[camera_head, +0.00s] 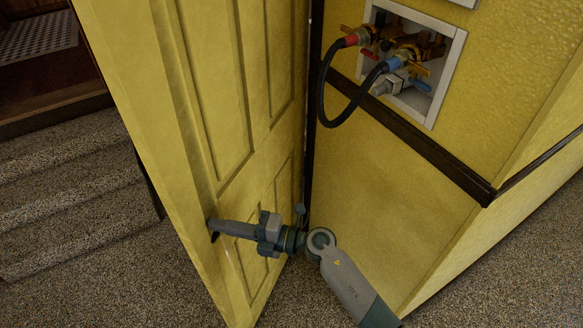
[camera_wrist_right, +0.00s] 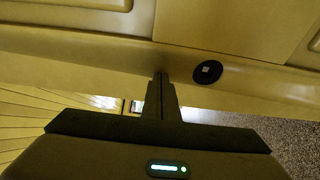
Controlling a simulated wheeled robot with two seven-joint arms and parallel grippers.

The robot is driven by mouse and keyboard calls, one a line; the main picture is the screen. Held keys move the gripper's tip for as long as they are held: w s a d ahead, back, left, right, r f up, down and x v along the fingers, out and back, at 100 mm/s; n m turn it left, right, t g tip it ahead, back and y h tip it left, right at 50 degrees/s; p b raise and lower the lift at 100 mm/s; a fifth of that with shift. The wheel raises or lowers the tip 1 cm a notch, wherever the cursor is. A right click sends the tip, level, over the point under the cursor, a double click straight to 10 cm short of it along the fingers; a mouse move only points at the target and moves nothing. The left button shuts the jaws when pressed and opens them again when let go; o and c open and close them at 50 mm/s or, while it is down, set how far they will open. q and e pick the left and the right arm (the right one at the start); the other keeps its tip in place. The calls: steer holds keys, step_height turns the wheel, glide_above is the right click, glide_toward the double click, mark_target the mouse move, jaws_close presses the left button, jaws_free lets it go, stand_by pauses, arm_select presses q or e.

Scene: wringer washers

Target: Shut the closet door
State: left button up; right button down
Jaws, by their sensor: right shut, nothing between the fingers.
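The closet door (camera_head: 228,110) is a yellow panelled door that stands open in the head view. My right gripper (camera_head: 216,229) is in front of the door's panelled face, low down and near its left edge. Its fingers are shut and empty. In the right wrist view the shut fingers (camera_wrist_right: 161,84) point at the yellow door (camera_wrist_right: 110,55), just left of a round black fitting (camera_wrist_right: 207,72) with a pale centre. I cannot tell whether the fingertips touch the door. My left gripper is not in view.
A recessed wall box (camera_head: 415,60) with taps and a looped black hose (camera_head: 325,105) is on the yellow wall right of the door. Carpeted steps (camera_head: 70,190) are at the left. Speckled carpet (camera_head: 120,285) lies clear at lower left. A wall corner (camera_head: 490,200) juts at right.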

mark_target(200, 217)
steer(key=shift+w+x, duration=0.2)
steer(key=shift+x, duration=0.9)
steer(key=shift+w+x, duration=0.2)
steer(key=shift+x, duration=0.85)
steer(key=shift+w+x, duration=0.2)
steer(key=shift+x, duration=0.9)
steer(key=shift+d, duration=0.15)
steer(key=shift+b, duration=0.3)
steer(key=w+a+b, duration=0.2)
steer(key=w+a, duration=0.1)
steer(key=a, duration=0.2)
steer(key=shift+a, duration=0.4)
steer(key=shift+w, duration=0.1)
steer(key=w+a+b, duration=0.3)
steer(key=a, duration=0.2)
steer(key=shift+w+a+b, duration=0.2)
steer(key=shift+w+b, duration=0.15)
steer(key=shift+b, duration=0.05)
